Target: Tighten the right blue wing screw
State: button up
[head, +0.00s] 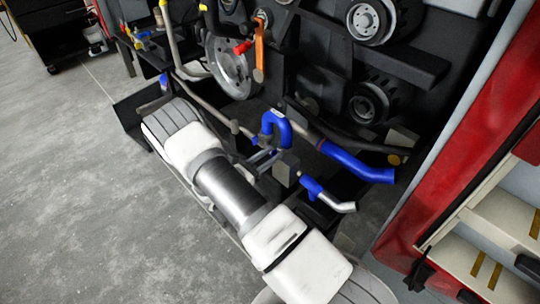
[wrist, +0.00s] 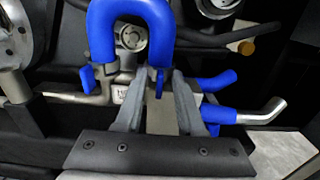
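A small blue wing screw (wrist: 160,84) stands upright between my fingertips in the wrist view, just below the large blue bent hose. This is the right one of two. The left blue wing screw (wrist: 87,79) sits on a metal fitting to the left, clear of my fingers. My gripper (wrist: 161,78) has its fingers on either side of the right screw, with a narrow gap showing between them; firm contact is not visible. In the head view my gripper (head: 264,157) reaches in below the blue bent hose (head: 276,124), and the right screw cannot be made out there.
The blue bent hose (wrist: 128,12) arches right above my fingertips. A blue pipe with a metal end (wrist: 262,112) lies close on the right. A thick blue hose (head: 355,166) and dark machinery surround the gripper. Open grey floor (head: 60,170) is at the left.

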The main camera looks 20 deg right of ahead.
grip_shut()
